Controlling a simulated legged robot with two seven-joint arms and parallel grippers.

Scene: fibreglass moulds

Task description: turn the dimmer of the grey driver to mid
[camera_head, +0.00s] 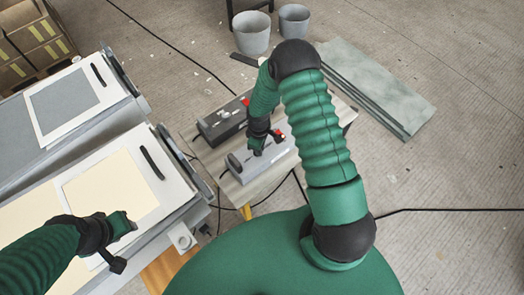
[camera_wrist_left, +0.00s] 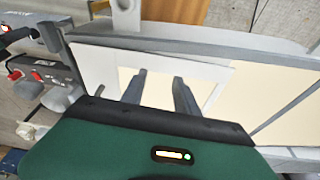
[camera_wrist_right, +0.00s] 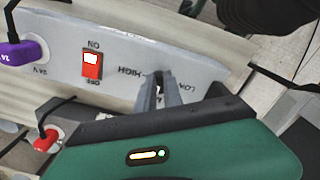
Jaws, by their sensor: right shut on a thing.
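The grey driver (camera_head: 240,174) is a light grey box on a small wooden table, below my right arm. In the right wrist view its face (camera_wrist_right: 205,62) shows a red rocker switch (camera_wrist_right: 92,66) marked ON and OFF, and LOW and HIGH marks. My right gripper (camera_wrist_right: 160,84) is shut on the dimmer between those marks; the fingers hide the knob, so I cannot tell its setting. It also shows in the head view (camera_head: 257,151). My left gripper (camera_wrist_left: 160,80) is open and empty over the cream panel; the head view also shows it (camera_head: 128,224).
A darker driver (camera_head: 222,121) stands behind the grey one on the table (camera_head: 215,160). Panelled moulds (camera_head: 110,190) fill the left. Buckets (camera_head: 251,33) and flat boards (camera_head: 375,80) lie beyond.

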